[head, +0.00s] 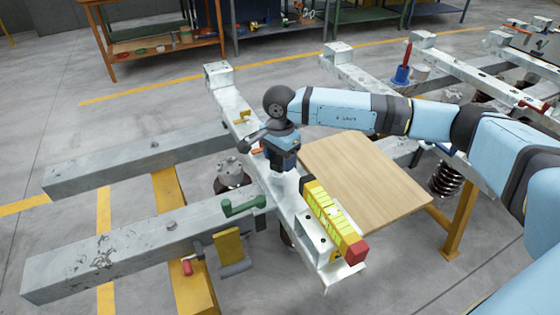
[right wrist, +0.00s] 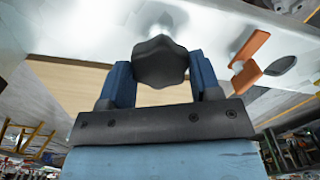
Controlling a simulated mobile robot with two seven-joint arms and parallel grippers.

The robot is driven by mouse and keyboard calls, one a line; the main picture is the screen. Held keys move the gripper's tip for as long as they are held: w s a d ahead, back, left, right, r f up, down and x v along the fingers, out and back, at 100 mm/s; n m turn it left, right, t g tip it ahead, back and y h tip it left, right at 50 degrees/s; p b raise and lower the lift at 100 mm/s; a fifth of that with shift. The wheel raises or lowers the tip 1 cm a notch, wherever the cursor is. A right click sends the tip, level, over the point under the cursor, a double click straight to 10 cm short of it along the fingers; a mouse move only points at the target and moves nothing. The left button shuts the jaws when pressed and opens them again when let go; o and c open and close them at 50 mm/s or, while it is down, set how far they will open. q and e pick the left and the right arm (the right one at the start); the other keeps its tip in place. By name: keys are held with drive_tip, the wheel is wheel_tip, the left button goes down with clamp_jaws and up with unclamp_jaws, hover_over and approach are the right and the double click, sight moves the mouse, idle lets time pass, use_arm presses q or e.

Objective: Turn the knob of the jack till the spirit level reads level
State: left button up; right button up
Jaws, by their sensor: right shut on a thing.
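My right gripper (head: 283,165) points down onto the grey metal beam in the middle of the head view. In the right wrist view its two blue fingers (right wrist: 161,85) are shut on a black lobed knob (right wrist: 160,62), one finger on each side. In the head view the knob is hidden by the gripper, and I cannot make out the jack's body. A yellow spirit level (head: 328,212) with a red end lies along the near end of the beam, just in front of the gripper. Its bubble is too small to read. My left gripper is not in view.
A wooden board (head: 365,170) lies right of the beam. A green handle (head: 243,206) sits left of the gripper. An orange bracket (right wrist: 250,60) is close beside the knob in the right wrist view. Long grey beams (head: 130,245) extend left. Workbenches (head: 150,35) stand at the back.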

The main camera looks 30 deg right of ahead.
drive_tip(key=shift+w+r+n+b, duration=0.2)
drive_tip(key=shift+n+b, duration=0.1)
drive_tip(key=shift+n, duration=0.5)
drive_tip(key=shift+r+n+b, duration=0.1)
drive_tip(key=shift+n+b, duration=0.25)
drive_tip(key=shift+n, duration=0.55)
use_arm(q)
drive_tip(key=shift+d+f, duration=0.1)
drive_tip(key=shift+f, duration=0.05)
use_arm(e)
drive_tip(key=shift+n, duration=0.5)
drive_tip(key=o, duration=0.9)
drive_tip(key=shift+s, duration=0.1)
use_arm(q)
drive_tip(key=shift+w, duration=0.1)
